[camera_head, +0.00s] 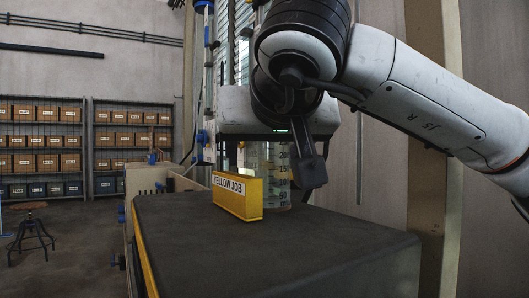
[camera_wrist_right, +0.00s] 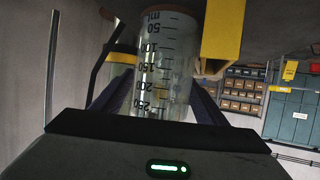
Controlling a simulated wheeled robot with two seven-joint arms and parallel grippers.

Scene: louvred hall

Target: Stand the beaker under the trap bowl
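The clear beaker (camera_head: 276,182) with dark graduation marks stands upright on the dark worktop, partly hidden behind a yellow block and my right gripper. It also shows in the right wrist view (camera_wrist_right: 165,65), between the two dark fingers of my right gripper (camera_wrist_right: 165,85). The fingers flank the beaker closely on both sides; whether they press on it is not clear. In the head view my right gripper (camera_head: 308,168) reaches down at the beaker, with one finger in front of it. I cannot make out the trap bowl. My left gripper is out of view.
The yellow block (camera_head: 238,196) marked "YELLOW JOB" stands on the worktop (camera_head: 280,255), close left of the beaker. The front of the worktop is clear. A vertical pipe with blue fittings (camera_head: 204,90) rises behind. Shelves of boxes (camera_head: 45,138) and a stool (camera_head: 33,235) are farther left.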

